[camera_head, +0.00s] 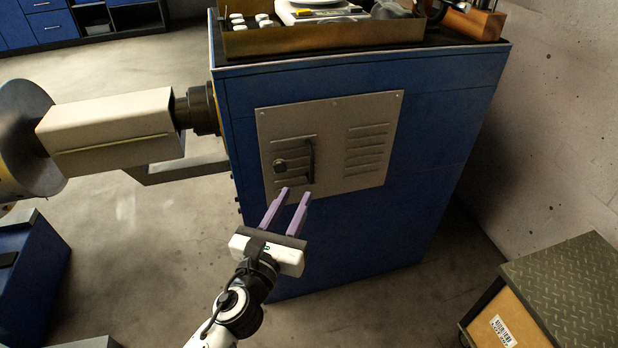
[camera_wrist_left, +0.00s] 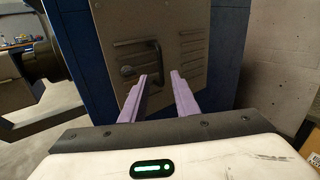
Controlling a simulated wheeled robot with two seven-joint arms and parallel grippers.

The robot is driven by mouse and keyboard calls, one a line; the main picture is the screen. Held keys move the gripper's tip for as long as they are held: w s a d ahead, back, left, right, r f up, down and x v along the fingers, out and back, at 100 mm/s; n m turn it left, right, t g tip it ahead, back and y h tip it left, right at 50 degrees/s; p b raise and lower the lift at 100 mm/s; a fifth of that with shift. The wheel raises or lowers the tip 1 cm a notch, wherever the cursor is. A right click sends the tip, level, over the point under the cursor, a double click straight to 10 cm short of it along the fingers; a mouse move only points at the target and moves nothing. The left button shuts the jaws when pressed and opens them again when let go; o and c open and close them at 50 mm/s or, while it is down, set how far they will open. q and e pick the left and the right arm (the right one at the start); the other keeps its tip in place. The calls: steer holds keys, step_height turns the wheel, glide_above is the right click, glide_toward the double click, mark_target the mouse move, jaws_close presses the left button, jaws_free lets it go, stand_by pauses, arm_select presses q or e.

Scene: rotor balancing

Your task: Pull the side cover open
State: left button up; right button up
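The side cover (camera_head: 335,118) is a grey vented plate, lying flat against the side of the blue cabinet (camera_head: 430,160). It carries a dark bar handle (camera_head: 311,160) and a round knob (camera_head: 280,165) to the handle's left. The cover also fills the upper middle of the left wrist view (camera_wrist_left: 190,55), with the handle (camera_wrist_left: 138,44) there. My left gripper (camera_head: 295,192) has purple fingers, spread apart with nothing held. Its tips are just below the handle in the head view. My right gripper is out of view.
A tray (camera_head: 320,38) with white parts stands on the cabinet top. A grey motor-like housing (camera_head: 110,130) joins the cabinet's left side. A concrete wall (camera_head: 560,120) and a box (camera_head: 560,300) with a tread-plate top are at right.

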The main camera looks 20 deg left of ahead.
mark_target(311, 165)
arm_select(q)
steer(key=w, duration=1)
steer(key=shift+w+r, duration=0.15)
steer(key=shift+w, duration=0.05)
jaws_close()
